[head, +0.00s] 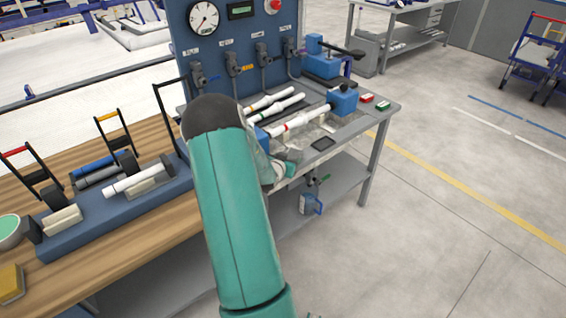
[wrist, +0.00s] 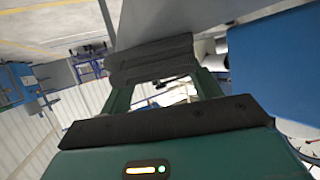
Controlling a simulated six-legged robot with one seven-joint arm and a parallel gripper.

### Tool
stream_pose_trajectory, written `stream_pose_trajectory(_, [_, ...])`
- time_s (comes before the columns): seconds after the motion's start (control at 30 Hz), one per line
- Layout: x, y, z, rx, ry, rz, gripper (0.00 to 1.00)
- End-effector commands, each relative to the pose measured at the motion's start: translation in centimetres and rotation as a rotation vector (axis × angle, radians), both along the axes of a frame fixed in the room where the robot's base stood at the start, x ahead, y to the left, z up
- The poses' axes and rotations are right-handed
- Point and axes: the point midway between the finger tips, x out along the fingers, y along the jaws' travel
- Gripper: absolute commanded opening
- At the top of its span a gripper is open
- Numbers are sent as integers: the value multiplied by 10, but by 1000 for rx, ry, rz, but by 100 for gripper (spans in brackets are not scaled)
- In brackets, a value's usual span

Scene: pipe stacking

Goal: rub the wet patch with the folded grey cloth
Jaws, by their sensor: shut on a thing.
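My gripper (wrist: 150,75) shows in the wrist view, its two green fingers reaching up to a dark grey layered band. This band looks like the folded grey cloth (wrist: 150,52), held across the fingertips. In the head view my teal arm reaches forward to the front edge of the grey bench, and its far end hides most of my gripper. No cloth can be made out there. A faint paler, glossy area on the grey bench top (head: 312,131), below the white pipe (head: 300,121), may be the wet patch. Its outline is unclear, and my arm covers part of this area.
A blue panel (head: 215,50) with a gauge and valves stands behind the bench. Blue clamps (head: 343,99), pipes and a small dark tray (head: 323,143) crowd the bench top. A wooden table (head: 100,250) with a blue rack is at left.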

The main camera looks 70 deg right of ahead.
Motion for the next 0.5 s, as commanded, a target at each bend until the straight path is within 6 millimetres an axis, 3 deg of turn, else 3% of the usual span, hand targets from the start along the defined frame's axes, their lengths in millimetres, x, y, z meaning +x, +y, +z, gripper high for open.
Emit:
stream_pose_trajectory(0.27, [-2,0,-2,8,3,-2,28])
stream_pose_trajectory(0.5, [7,16,0,7,3,0,28])
